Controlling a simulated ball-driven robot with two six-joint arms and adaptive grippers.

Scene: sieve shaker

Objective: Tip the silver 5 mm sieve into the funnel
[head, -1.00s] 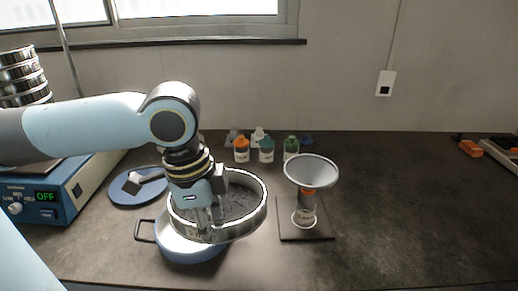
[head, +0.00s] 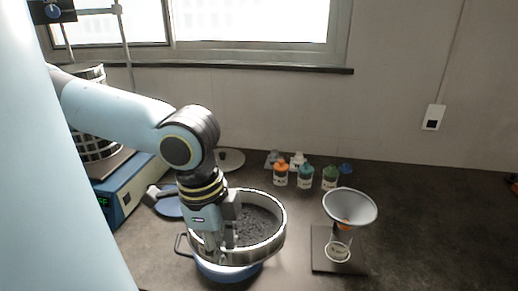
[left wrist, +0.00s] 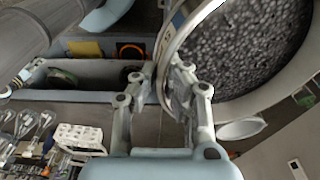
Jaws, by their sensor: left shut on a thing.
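The silver sieve (head: 262,256) holds dark grey granules and hangs over the blue pot (head: 228,272), roughly level. My left gripper (head: 222,248) is shut on the sieve's wall at its near left side; in the left wrist view the fingers (left wrist: 168,92) pinch the rim of the sieve (left wrist: 262,104). The grey funnel (head: 350,206) stands to the right of the sieve, apart from it, above an orange-necked bottle (head: 339,246) on a dark square base (head: 322,262). My right gripper is not in view.
Small bottles with orange (head: 281,175), teal (head: 305,177) and green (head: 330,178) caps stand behind the sieve and funnel. The blue sieve shaker (head: 132,196) with a sieve stack (head: 97,148) is at the left. The counter right of the funnel is clear.

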